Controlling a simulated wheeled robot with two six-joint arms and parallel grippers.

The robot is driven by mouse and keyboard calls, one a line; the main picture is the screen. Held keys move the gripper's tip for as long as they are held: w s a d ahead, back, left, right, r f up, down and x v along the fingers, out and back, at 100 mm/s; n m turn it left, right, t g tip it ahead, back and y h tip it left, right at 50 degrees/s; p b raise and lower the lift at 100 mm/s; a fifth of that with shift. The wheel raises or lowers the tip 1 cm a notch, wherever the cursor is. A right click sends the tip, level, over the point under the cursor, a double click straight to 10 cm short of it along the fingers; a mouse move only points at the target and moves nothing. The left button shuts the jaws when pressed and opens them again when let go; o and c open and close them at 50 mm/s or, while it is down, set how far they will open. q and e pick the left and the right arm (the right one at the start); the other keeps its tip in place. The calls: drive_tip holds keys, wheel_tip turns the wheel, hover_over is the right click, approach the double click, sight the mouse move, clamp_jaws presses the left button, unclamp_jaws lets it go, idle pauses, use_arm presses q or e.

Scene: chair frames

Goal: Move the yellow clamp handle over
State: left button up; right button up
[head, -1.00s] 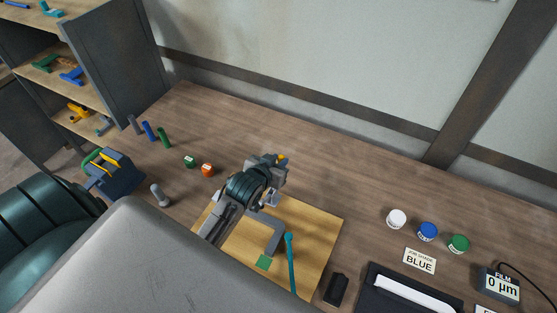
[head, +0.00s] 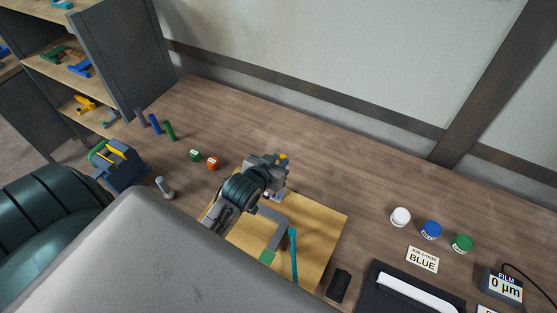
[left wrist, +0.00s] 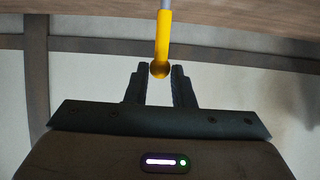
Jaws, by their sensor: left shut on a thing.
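My left gripper (head: 274,172) is above the far part of a light wooden board (head: 325,225). A small yellow end of the clamp handle (head: 284,157) shows just beyond its fingers. In the left wrist view the yellow clamp handle (left wrist: 162,38) stands along the middle, with a thin grey rod above it and a dark round end between the two fingers (left wrist: 160,72). The gripper is shut on it. A grey angled frame piece (head: 277,225) lies on the board, with a green patch (head: 267,257) at its near end. My arm hides part of the board. My right gripper is not in view.
A teal rod (head: 293,255) lies across the board. A black block (head: 339,285) is at its right. White (head: 400,217), blue (head: 431,230) and green (head: 462,243) jars stand right.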

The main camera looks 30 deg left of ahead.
use_arm(q)
drive_tip(key=shift+s, duration=0.1)
drive_tip(key=shift+s, duration=0.5)
drive_tip(key=shift+c, duration=0.8)
drive_tip(key=shift+s+d+r, duration=0.1)
drive_tip(key=shift+s+r, duration=0.1)
drive_tip(key=shift+s, duration=0.65)
clamp_jaws()
drive_tip(key=shift+w, duration=0.1)
drive_tip(key=shift+o, duration=2.4)
unclamp_jaws()
